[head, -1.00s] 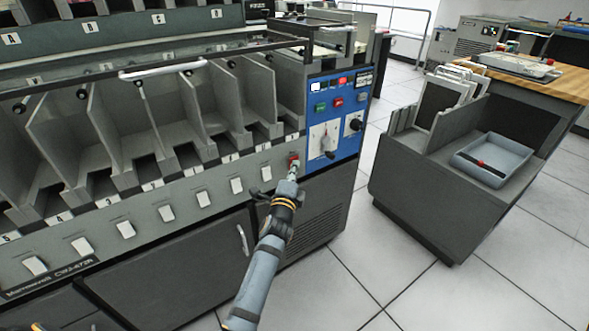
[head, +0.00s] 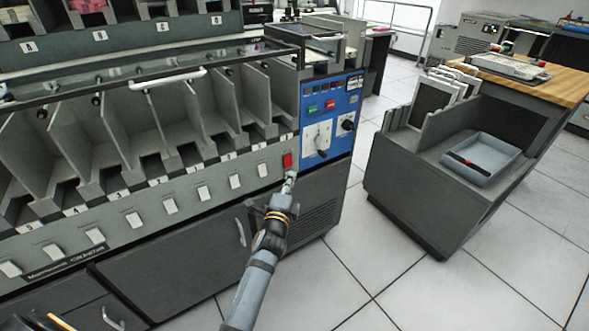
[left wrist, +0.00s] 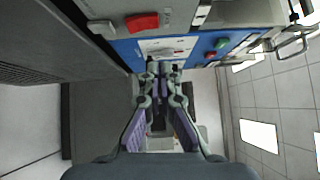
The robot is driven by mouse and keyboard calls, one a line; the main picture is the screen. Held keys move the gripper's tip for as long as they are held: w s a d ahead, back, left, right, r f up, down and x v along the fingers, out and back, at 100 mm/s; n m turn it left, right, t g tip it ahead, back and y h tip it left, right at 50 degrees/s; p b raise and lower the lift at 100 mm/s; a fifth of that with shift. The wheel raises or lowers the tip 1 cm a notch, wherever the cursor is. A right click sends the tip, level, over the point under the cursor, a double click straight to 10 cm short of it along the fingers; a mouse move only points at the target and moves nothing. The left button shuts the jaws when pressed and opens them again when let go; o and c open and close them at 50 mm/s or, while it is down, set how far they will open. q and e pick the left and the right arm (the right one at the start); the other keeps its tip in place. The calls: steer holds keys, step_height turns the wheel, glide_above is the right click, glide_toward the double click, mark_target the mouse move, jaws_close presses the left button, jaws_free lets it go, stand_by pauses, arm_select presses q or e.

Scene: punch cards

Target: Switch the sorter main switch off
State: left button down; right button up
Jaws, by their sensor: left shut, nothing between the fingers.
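A red rocker switch (head: 288,161) sits at the right end of the sorter's lower grey strip, left of the blue control panel (head: 340,92). My left gripper (head: 290,181) is shut and empty, with its tips just below the red switch. In the left wrist view the red switch (left wrist: 142,22) lies above and a little left of the closed fingertips (left wrist: 160,68), apparently apart from them. I cannot tell for certain which way the rocker is tilted.
A row of white rocker switches (head: 204,193) runs left along the strip. The panel carries a dark lever (head: 320,146), a black knob (head: 348,125) and green and red buttons. A grey cart (head: 415,190) stands right, with open floor between.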

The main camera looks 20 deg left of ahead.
arm_select(q)
steer(key=s, duration=0.3)
steer(key=s+p, duration=0.1)
steer(key=s, duration=0.1)
steer(key=shift+d+r, duration=0.35)
arm_select(e)
steer(key=shift+s+d+r+g, duration=0.15)
steer(key=shift+d+r+g, duration=0.2)
steer(key=shift+d+g, duration=0.05)
